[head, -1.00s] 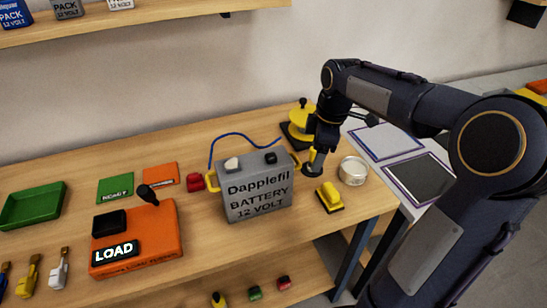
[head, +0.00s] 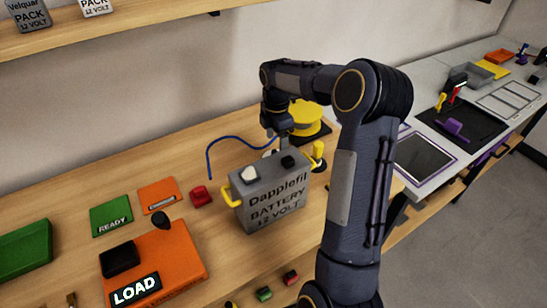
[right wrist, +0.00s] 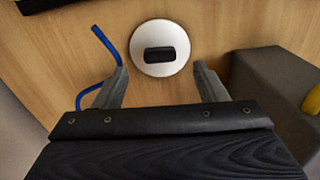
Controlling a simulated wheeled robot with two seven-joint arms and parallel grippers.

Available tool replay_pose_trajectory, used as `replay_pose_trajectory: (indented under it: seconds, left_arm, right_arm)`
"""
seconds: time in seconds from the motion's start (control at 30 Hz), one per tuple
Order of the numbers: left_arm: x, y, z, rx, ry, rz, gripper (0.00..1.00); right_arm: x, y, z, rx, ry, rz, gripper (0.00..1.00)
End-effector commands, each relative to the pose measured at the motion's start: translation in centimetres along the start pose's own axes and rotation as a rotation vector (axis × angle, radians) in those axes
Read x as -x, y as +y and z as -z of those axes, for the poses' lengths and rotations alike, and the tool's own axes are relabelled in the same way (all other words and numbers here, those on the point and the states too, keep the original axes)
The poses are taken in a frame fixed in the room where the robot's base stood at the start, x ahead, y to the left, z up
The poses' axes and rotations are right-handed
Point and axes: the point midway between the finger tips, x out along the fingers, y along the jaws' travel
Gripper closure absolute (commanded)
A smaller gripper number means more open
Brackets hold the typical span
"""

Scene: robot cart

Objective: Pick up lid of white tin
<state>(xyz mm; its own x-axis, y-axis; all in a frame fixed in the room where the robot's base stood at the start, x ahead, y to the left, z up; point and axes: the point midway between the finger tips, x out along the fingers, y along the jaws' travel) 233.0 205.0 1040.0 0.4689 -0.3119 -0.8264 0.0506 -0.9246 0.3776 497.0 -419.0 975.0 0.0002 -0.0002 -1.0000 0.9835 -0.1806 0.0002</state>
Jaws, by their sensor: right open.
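The lid (right wrist: 160,48) is a flat white disc with a black handle, lying on the wooden bench in the right wrist view. In the head view a white sliver (head: 270,153) behind the battery looks like part of it. My right gripper (right wrist: 159,70) is open, its fingers on either side of the lid's near edge; contact cannot be told. In the head view the right gripper (head: 281,138) points down behind the battery. The white tin is not visible now. My left gripper is not in view.
A grey battery (head: 272,200) stands just in front of the right gripper; its side also shows in the right wrist view (right wrist: 262,95). A blue cable (head: 225,143) lies left of the lid. A yellow round device (head: 306,115) stands behind. An orange LOAD box (head: 165,262) is front left.

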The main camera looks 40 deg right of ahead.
Motion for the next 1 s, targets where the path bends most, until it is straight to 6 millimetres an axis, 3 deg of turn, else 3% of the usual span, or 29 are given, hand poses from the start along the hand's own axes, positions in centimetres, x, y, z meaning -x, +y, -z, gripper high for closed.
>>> replay_pose_trajectory:
  seconds: [0.3,0.57,0.9,1.0]
  left_arm:
    - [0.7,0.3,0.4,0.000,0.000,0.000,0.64]
    - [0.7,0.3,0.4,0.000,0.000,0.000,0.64]
    - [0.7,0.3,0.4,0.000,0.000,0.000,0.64]
    - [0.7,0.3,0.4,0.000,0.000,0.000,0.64]
  right_arm:
    - [-4.2,-0.1,-0.1,-0.001,0.001,0.002,0.35]
    - [-4.5,-0.1,-0.1,-0.001,0.001,0.000,0.35]
    - [-4.4,0.0,-0.1,-0.001,0.001,-0.001,0.79]
    - [-4.4,0.0,-0.1,-0.001,0.001,-0.001,0.83]
